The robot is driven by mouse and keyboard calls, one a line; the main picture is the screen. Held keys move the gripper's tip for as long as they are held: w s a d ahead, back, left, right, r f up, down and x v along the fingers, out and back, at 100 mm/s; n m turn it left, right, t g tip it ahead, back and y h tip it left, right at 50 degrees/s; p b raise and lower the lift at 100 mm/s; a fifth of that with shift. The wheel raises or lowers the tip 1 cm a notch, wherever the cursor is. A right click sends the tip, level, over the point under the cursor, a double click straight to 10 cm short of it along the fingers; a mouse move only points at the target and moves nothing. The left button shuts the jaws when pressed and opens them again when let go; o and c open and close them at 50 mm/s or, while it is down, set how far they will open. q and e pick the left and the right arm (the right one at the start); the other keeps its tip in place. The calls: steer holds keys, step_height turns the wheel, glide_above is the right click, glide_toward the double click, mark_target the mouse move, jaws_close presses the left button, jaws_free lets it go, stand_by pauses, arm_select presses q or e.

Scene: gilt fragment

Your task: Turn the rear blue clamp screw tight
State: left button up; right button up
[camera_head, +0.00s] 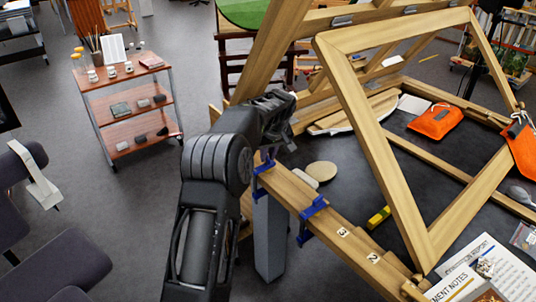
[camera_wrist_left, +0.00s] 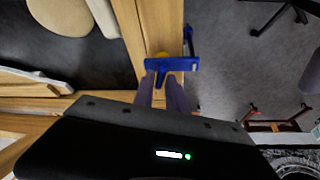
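The rear blue clamp (camera_head: 264,164) grips the far end of the wooden rail (camera_head: 325,218). In the left wrist view the same clamp (camera_wrist_left: 176,64) lies across the rail (camera_wrist_left: 163,25), its bar running off the rail's right edge. My left gripper (camera_head: 270,154) reaches down to this clamp from above. In the left wrist view its two fingers (camera_wrist_left: 160,80) stand apart with their tips at the clamp. A small blue part shows between the tips; I cannot tell whether they press on it. A second blue clamp (camera_head: 314,208) sits nearer on the rail. My right gripper is out of view.
A large tilted wooden frame (camera_head: 385,150) rises right of the rail. A shelf cart (camera_head: 125,90) stands at the left.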

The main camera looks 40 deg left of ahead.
arm_select(q)
jaws_close()
steer(key=shift+m, duration=0.4)
steer(key=shift+s+a+m+t+h+b, duration=0.1)
steer(key=shift+m+t+h+b, duration=0.3)
steer(key=shift+m, duration=0.5)
steer(key=shift+a+m+t+h, duration=0.1)
steer(key=shift+m+t+h, duration=0.2)
steer(key=shift+m, duration=0.9)
steer(key=m+h, duration=0.1)
steer(key=m, duration=0.2)
steer(key=shift+r+m, duration=0.1)
steer(key=shift+m, duration=0.2)
steer(key=shift+a+m+t+h+p, duration=0.15)
steer(key=shift+m+h+p, duration=0.25)
steer(key=shift+m, duration=0.6)
steer(key=shift+d+m+t+h+p, duration=0.2)
steer(key=shift+m+h, duration=0.3)
steer(key=shift+m, duration=0.5)
